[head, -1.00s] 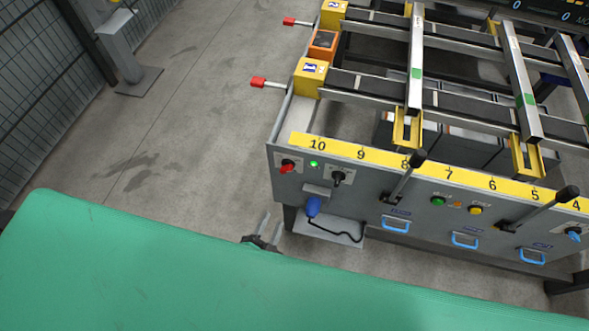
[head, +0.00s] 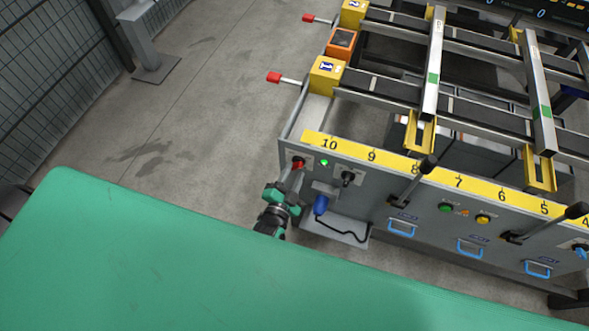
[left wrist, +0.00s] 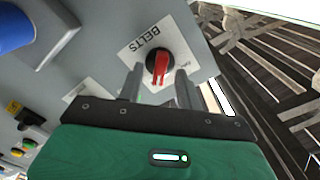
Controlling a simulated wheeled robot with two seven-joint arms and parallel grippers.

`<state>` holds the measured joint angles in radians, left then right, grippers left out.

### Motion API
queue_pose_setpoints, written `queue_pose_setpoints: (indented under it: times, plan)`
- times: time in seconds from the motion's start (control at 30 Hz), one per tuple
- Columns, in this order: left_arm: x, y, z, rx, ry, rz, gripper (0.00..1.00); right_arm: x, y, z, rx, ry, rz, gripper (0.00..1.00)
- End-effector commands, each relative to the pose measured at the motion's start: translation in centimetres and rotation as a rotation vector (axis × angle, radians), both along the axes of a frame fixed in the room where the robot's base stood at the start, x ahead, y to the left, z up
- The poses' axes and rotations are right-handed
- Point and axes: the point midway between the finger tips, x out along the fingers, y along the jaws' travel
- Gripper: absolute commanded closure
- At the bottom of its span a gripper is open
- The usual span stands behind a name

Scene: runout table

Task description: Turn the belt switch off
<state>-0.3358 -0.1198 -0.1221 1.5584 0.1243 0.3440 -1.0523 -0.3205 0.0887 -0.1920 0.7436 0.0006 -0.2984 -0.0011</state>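The belt switch (head: 298,163) is a red knob at the left end of the grey front panel, under the yellow scale. In the left wrist view its red handle (left wrist: 160,68) sits on a black round base, on a white plate marked BELTS. My left gripper (head: 290,181) is at the switch in the head view. In the left wrist view the gripper (left wrist: 158,88) is open, one finger on each side of the knob. I cannot tell whether the fingers touch it. My right gripper is not in view.
A green lamp (head: 324,161) glows right of the switch, beside a black knob (head: 347,178). A blue plug (head: 320,205) with a black cable sits below. Black levers (head: 428,165) stick out farther right. A large green surface (head: 150,260) fills the foreground.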

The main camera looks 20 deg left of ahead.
Motion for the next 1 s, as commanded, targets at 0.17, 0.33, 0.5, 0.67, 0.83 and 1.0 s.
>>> queue_pose_setpoints:
  times: [0.17, 0.33, 0.5, 0.67, 0.83, 1.0]
  plan:
    - [1.3, -0.1, 0.0, -0.001, -0.001, 0.001, 0.65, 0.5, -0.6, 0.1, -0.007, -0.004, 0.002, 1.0]
    - [1.6, -0.1, 0.0, -0.001, 0.0, 0.0, 0.65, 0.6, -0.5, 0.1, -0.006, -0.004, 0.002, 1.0]
    - [1.6, -0.1, 0.0, -0.001, 0.0, 0.0, 0.67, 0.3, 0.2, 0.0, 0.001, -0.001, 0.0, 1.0]
    - [1.5, -0.1, 0.0, -0.001, 0.0, 0.0, 0.98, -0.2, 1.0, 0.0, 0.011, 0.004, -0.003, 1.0]
    - [1.5, -0.1, 0.0, -0.002, 0.0, 0.0, 1.0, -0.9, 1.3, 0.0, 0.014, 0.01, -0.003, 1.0]
    - [1.5, -0.1, 0.0, -0.023, 0.001, -0.001, 1.0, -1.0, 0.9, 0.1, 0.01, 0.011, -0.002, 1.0]
